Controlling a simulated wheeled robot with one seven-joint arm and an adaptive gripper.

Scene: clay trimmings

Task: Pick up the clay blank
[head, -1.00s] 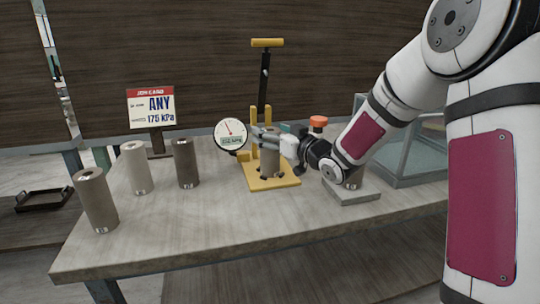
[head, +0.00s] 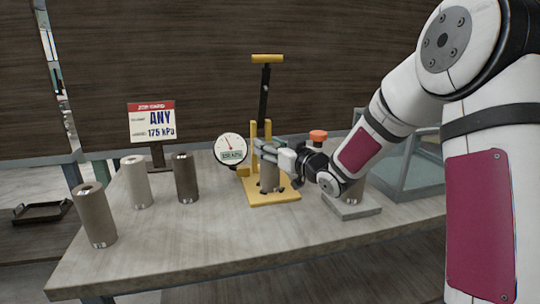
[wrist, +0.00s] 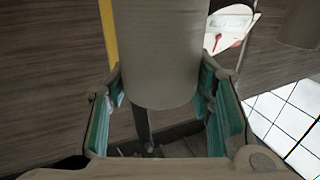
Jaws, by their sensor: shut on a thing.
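A grey-brown clay cylinder (head: 269,177), a blank, stands upright at the yellow-based press (head: 284,196). My gripper (head: 266,153) reaches in from the right and is shut on its upper part. The wrist view shows this cylinder (wrist: 160,50) between the teal finger pads, with its top end out of view. I cannot tell whether its foot touches the yellow base. Three more clay cylinders stand at the left of the table: a brown-grey one (head: 94,216), a paler one (head: 135,184) and a dark one (head: 186,180).
A round gauge (head: 231,150) stands beside the press; its reading is too small to trust. A job card (head: 152,121) says ANY and 175 kPa. A grey slab (head: 352,207) lies right of the press under my arm, before a glass-sided box (head: 410,172). The front table is clear.

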